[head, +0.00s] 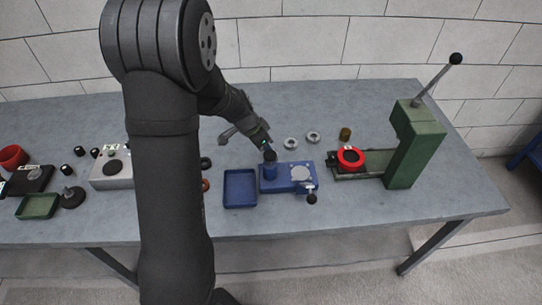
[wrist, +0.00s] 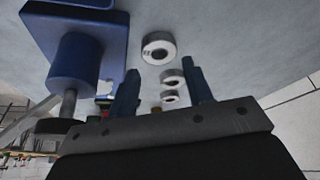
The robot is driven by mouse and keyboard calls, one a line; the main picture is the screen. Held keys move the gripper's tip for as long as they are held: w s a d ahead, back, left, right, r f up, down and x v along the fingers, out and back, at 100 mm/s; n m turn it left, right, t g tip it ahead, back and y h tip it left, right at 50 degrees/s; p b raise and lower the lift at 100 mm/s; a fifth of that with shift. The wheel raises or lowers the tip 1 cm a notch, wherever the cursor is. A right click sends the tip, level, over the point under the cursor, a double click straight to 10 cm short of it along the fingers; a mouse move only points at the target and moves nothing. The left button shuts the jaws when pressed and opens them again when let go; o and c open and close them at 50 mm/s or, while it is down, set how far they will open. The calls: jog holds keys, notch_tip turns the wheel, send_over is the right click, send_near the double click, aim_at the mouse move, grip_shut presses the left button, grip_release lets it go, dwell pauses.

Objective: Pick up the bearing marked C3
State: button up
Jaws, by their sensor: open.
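Two pale metal ring bearings, (head: 291,143) and (head: 313,137), lie flat on the table behind the blue fixture in the head view. The wrist view shows three similar rings: a nearer one (wrist: 147,47), a middle one (wrist: 164,77) and a far one (wrist: 164,97). No C3 mark is readable on any of them. My gripper (wrist: 164,82) is open and empty. Its dark fingers stand apart, with the middle and far rings in the gap between them in that picture. In the head view its end (head: 267,146) is close to the blue fixture, left of the two rings.
The blue fixture (head: 286,186) has an upright cylinder and a black-knobbed lever. A blue tray (head: 240,203) is left of it. A brass cylinder (head: 345,133) stands behind. The front right tabletop is clear.

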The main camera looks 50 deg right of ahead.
jog(key=shift+x, duration=2.6)
jog(key=shift+s+d, duration=0.1)
jog(key=shift+d, duration=0.05)
jog(key=c, duration=0.7)
jog(key=shift+o, duration=0.2)
jog(key=shift+r, duration=0.2)
